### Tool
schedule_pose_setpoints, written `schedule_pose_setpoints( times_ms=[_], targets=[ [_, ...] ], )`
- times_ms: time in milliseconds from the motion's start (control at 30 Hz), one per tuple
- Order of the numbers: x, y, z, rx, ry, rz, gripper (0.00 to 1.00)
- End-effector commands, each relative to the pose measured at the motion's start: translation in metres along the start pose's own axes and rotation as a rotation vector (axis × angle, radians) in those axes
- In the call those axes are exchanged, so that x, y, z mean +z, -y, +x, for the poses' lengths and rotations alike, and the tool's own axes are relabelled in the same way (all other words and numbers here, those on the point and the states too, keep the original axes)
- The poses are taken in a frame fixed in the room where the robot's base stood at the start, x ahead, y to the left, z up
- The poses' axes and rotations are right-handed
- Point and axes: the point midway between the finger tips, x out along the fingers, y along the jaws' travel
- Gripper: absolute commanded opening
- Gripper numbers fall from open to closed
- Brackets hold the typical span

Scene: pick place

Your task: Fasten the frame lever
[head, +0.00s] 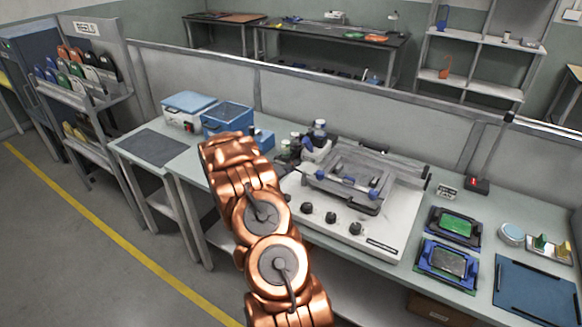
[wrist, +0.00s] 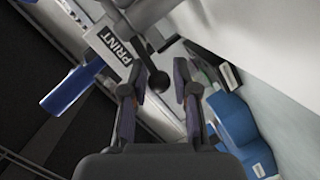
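The white printing machine (head: 335,215) stands on the bench in the head view, with a grey frame (head: 350,185) on top. Two small blue parts, one at the frame's left (head: 320,174) and one at its right (head: 373,194), show there. In the wrist view my gripper (wrist: 158,75) is open, with its two dark fingers apart. A lever with a black ball knob (wrist: 158,81) shows between the fingertips, by a block labelled PRINT (wrist: 115,44). No firm contact is visible. A blue handle (wrist: 70,88) is left of the fingers. My arm hides the gripper in the head view.
Blue bottles or containers (wrist: 236,120) lie close right of the fingers in the wrist view. Blue bins (head: 228,119) stand left of the machine. Green boards in blue holders (head: 453,226) and a dark blue mat (head: 537,291) are at the right. A low partition runs behind the bench.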

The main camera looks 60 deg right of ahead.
Motion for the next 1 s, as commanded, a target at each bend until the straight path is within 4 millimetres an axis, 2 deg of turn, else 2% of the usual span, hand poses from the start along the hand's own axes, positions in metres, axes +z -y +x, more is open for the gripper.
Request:
schedule_pose_setpoints(
  times_ms=[33, 133, 433, 567, 1000],
  targets=[
    [0.0, 0.0, 0.0, 0.0, 0.0, 0.001, 0.37],
    [0.0, 0.0, 0.0, 0.001, 0.0, 0.001, 0.47],
    [0.0, 0.0, -0.001, 0.001, 0.0, 0.001, 0.47],
    [-0.001, 0.0, -0.007, 0.0, -0.001, 0.001, 0.47],
    [-0.002, 0.0, -0.07, 0.0, -0.004, 0.001, 0.47]
  ],
)
